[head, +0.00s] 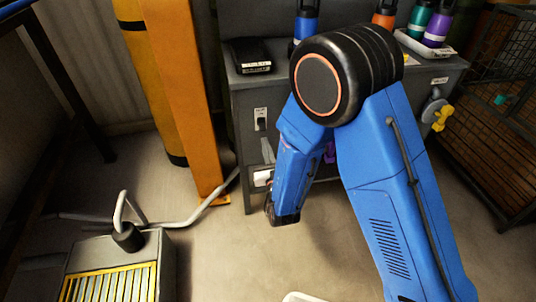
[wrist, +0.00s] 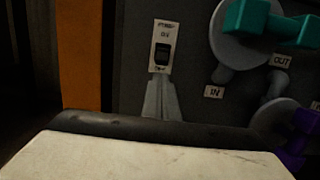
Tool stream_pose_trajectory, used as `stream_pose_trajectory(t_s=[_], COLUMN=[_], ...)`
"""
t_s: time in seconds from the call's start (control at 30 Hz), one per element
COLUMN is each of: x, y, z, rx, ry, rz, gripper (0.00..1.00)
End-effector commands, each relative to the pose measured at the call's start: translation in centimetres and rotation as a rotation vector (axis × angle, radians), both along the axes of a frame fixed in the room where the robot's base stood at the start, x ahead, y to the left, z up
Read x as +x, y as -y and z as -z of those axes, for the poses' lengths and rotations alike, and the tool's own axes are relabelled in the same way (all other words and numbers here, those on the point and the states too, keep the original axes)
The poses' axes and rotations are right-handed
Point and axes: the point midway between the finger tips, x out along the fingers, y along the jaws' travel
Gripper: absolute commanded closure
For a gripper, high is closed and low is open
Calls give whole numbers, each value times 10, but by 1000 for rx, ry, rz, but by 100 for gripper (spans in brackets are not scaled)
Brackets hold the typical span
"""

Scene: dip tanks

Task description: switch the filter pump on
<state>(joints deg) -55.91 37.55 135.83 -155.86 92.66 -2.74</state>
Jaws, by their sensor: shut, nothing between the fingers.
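The pump switch is a black rocker (wrist: 162,54) on a pale plate in the wrist view. The plate reads ON above the rocker and what looks like OFF below it. I cannot tell which way the rocker is tipped. In the head view the switch (head: 261,124) is small, on the grey cabinet front. My gripper (wrist: 160,82) is shut and empty, its pale grey fingers pointing up just below the switch plate. In the head view my gripper (head: 266,143) shows left of my blue arm, partly hidden. Whether the fingertips touch the plate is unclear.
A teal valve handle (wrist: 262,18) and a purple one (wrist: 302,130) sit right of the switch, with IN and OUT labels. An orange post (head: 190,90) stands left of the cabinet (head: 240,180). Bottles (head: 418,20) stand on top. A grated box (head: 165,262) is at lower left.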

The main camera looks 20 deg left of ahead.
Motion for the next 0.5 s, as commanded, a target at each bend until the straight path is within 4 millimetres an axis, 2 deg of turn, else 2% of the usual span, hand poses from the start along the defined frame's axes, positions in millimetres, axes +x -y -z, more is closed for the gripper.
stream_pose_trajectory(t_s=[0.2,0.5], x=[21,27], y=[-13,-17], z=[-4,-5], rx=[1,0], ry=[0,0], rz=[0,0], gripper=[100,100])
